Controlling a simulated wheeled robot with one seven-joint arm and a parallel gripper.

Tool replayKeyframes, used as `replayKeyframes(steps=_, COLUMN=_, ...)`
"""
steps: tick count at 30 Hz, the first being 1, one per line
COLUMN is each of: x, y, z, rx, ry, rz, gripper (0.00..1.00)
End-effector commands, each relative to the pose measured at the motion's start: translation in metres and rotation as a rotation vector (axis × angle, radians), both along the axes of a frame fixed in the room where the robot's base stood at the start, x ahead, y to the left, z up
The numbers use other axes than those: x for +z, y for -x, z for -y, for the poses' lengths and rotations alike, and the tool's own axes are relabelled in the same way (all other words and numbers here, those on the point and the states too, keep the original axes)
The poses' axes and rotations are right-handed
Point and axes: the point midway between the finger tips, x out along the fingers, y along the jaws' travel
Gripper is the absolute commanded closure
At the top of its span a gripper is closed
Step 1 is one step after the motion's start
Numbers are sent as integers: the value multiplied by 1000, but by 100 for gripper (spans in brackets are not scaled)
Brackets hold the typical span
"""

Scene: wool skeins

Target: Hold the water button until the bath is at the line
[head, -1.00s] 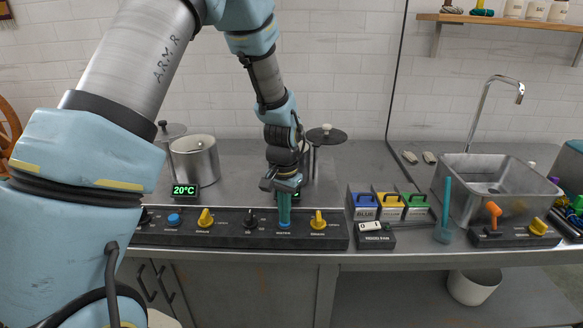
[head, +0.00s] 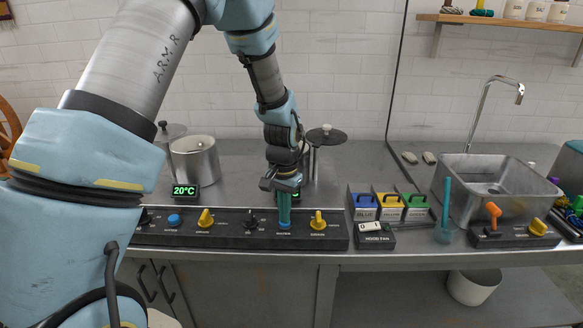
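My gripper (head: 284,218) points straight down with its teal fingers together. The fingertips are at the blue water button (head: 284,225) on the dark control panel (head: 335,240) and cover most of it. They look to be touching it, but how far it is pressed I cannot tell. Behind my gripper stands a steel pot (head: 313,165) with a dark lid raised beside it, mostly hidden by my arm. Its inside, the water level and any line are not visible.
Another steel pot (head: 195,160) stands left, behind a display (head: 186,191) reading 20°C. A yellow knob (head: 318,220) is just right of my gripper. Blue, yellow and green boxes (head: 390,204) stand further right, before the sink (head: 490,180) with its tap.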

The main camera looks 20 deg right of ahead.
Motion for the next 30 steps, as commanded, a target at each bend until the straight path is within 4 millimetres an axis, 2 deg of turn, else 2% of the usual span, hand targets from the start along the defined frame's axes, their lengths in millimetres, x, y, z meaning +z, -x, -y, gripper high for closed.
replayKeyframes(steps=17, x=66, y=0, z=0, rx=0, ry=1, rz=1, gripper=100)
replayKeyframes(steps=30, x=67, y=0, z=0, rx=0, ry=0, rz=0, gripper=100)
